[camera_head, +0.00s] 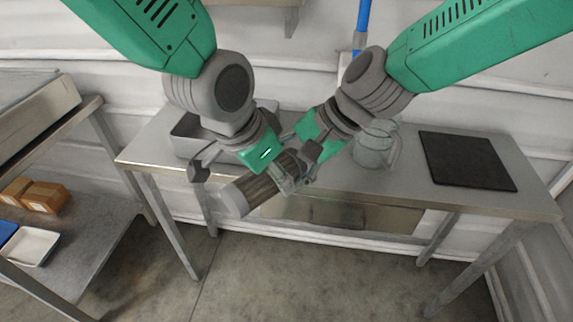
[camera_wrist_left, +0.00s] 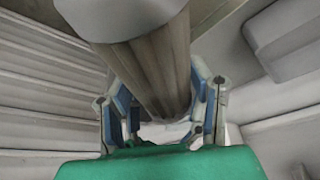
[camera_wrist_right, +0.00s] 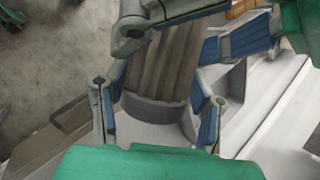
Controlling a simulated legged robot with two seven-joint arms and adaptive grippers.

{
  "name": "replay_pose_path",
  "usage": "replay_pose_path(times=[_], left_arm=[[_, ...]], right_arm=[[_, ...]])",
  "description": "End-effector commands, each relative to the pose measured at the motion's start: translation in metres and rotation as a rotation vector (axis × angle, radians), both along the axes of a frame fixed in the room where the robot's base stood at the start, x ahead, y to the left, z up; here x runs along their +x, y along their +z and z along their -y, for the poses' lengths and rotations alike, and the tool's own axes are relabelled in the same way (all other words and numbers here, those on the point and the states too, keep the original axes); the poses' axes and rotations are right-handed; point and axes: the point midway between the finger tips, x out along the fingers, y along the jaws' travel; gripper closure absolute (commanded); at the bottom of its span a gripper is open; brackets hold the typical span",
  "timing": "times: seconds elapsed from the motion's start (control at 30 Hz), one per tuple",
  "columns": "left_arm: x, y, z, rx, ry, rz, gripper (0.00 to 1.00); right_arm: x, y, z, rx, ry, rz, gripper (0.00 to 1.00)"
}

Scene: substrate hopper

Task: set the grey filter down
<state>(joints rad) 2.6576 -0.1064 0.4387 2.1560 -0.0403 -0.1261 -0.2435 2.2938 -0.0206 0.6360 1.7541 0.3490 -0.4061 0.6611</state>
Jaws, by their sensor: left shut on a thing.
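The grey filter (camera_head: 262,190) is a cylinder with brownish-grey pleats and smooth grey end caps. It is tilted in the air in front of the table. My left gripper (camera_head: 250,173) is shut on it; in the left wrist view the filter (camera_wrist_left: 155,75) lies between the blue finger pads. My right gripper (camera_head: 303,165) is at the filter's right end. In the right wrist view the filter (camera_wrist_right: 165,75) also lies between its fingers, but whether they press on it is unclear. The two grippers are close together and partly hide each other and the filter.
A steel table (camera_head: 400,190) stands behind the grippers. A shelf at left holds brown boxes (camera_head: 44,197) and a white tray (camera_head: 33,248). The table's right front is clear.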

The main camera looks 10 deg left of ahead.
Motion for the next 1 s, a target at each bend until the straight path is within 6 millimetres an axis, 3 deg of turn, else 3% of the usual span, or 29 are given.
replay_pose_path(times=[0.03, 0.07, 0.23, 0.27, 0.3, 0.83, 1.0], left_arm=[[0.002, 0.001, 0.000, -0.001, 0.000, 0.004, 0.88], [0.002, 0.001, 0.000, -0.002, 0.000, 0.005, 0.88], [0.002, 0.002, 0.001, -0.002, -0.002, 0.007, 0.88], [0.002, 0.002, 0.001, -0.002, -0.002, 0.007, 0.42], [0.002, 0.002, 0.001, -0.002, -0.002, 0.007, 0.28], [0.002, 0.003, 0.000, -0.002, 0.000, 0.006, 0.28], [-0.003, 0.021, -0.005, -0.004, 0.001, 0.009, 0.28]], right_arm=[[-0.001, -0.001, 0.000, -0.002, 0.002, -0.003, 0.77], [-0.001, -0.001, 0.000, -0.002, 0.004, -0.003, 0.87], [-0.002, -0.001, 0.000, -0.002, 0.004, -0.004, 0.90], [-0.002, -0.001, 0.000, -0.001, 0.004, -0.004, 0.90], [-0.002, -0.001, 0.000, -0.002, 0.004, -0.004, 0.90], [-0.002, -0.001, 0.000, -0.001, 0.004, -0.004, 0.90], [-0.002, -0.001, 0.000, -0.001, 0.003, -0.003, 0.90]])
